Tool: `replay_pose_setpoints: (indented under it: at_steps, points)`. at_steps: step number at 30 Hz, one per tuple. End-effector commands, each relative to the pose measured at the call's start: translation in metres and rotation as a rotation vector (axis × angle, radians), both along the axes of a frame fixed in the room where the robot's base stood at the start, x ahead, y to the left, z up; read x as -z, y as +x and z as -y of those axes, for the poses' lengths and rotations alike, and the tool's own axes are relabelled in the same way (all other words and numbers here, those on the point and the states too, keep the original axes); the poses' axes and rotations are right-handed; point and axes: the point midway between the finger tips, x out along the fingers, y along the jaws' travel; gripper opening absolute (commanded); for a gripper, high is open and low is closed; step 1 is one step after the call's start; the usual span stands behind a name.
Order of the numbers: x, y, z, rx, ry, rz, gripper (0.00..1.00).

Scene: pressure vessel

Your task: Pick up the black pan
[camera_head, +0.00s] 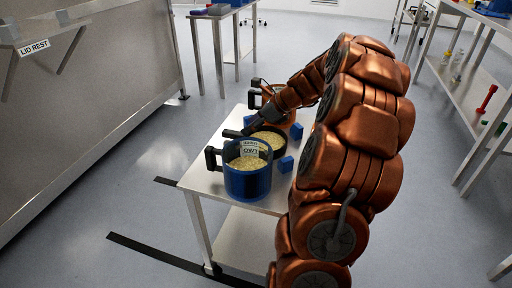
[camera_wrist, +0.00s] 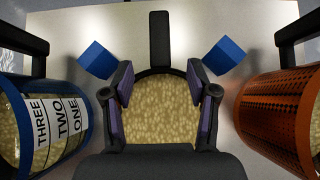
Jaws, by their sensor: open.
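The black pan (camera_head: 281,150) stands on the small table between a blue pot (camera_head: 248,183) and a copper-coloured pot, and holds pale grains. In the wrist view its straight black handle (camera_wrist: 159,40) points up the picture, away from my wrist. My gripper (camera_wrist: 159,88) is open, with its purple-padded fingers on either side of the pan's grain-filled middle. The fingers appear over the pan, not around the handle. Nothing is held. My gripper hides the pan's near part, and I cannot tell the height between them.
The blue pot with number labels (camera_wrist: 75,125) is close on the left in the wrist view, the copper pot (camera_wrist: 270,118) close on the right. Blue blocks (camera_wrist: 97,60) (camera_wrist: 226,55) flank the handle. A steel vessel (camera_head: 90,100) stands left; shelving (camera_head: 470,90) stands right.

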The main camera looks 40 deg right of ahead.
Motion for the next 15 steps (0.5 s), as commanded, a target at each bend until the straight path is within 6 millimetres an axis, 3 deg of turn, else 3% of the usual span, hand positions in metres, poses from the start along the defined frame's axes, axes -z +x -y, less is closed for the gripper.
replay_pose_setpoints:
  at_steps: [15]
  points:
    - [0.037, 0.032, -0.019, -0.005, 0.0, -0.004, 0.58]
